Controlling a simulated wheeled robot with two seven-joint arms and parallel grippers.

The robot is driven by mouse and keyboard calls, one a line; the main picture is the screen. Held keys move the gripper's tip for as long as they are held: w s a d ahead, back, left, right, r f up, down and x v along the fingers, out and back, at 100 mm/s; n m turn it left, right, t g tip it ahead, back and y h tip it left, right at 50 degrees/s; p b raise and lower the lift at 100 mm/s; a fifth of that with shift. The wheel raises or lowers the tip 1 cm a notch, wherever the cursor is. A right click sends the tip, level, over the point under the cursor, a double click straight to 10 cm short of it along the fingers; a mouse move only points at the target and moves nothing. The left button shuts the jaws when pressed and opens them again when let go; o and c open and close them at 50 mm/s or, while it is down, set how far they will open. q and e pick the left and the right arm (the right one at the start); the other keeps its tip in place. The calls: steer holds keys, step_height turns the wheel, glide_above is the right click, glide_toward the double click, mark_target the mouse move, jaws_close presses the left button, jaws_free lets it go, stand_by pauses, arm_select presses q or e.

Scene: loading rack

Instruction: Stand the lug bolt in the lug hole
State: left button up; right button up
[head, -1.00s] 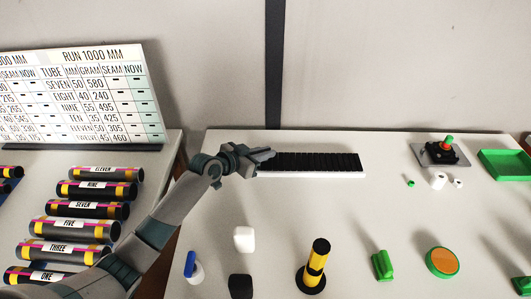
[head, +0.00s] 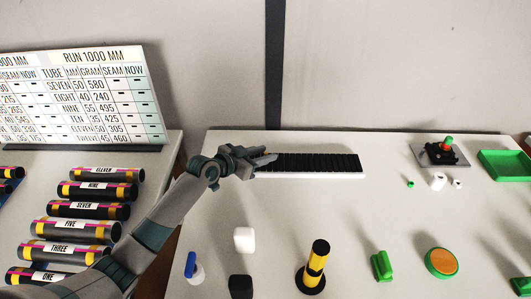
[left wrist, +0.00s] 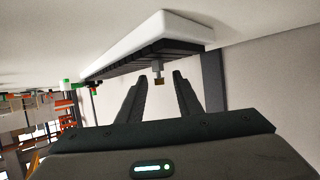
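My left gripper (head: 270,158) is at the left end of a long black ribbed strip on a white base (head: 310,174). In the left wrist view its two dark fingers (left wrist: 161,76) are apart, with a visible gap between their tips. A small grey piece with a yellowish end (left wrist: 158,78) shows in that gap, near the end of the strip (left wrist: 142,60). I cannot tell if it is the lug bolt, or if the fingers touch it. No lug hole can be made out. My right gripper is not in view.
A yellow-and-black post (head: 314,266), a green block (head: 382,265) and a round green-rimmed orange pad (head: 442,262) stand at the front. A dark fixture (head: 434,158) and a green tray (head: 505,164) are at the back right. Labelled tubes (head: 95,190) lie left. The middle is mostly clear.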

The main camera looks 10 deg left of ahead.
arm_select(q)
steer(key=p+v, duration=0.8)
steer(key=v, duration=0.8)
steer(key=shift+s+a, duration=0.15)
steer(key=shift+s, duration=0.05)
steer(key=shift+r, duration=0.1)
steer(key=shift+s, duration=0.1)
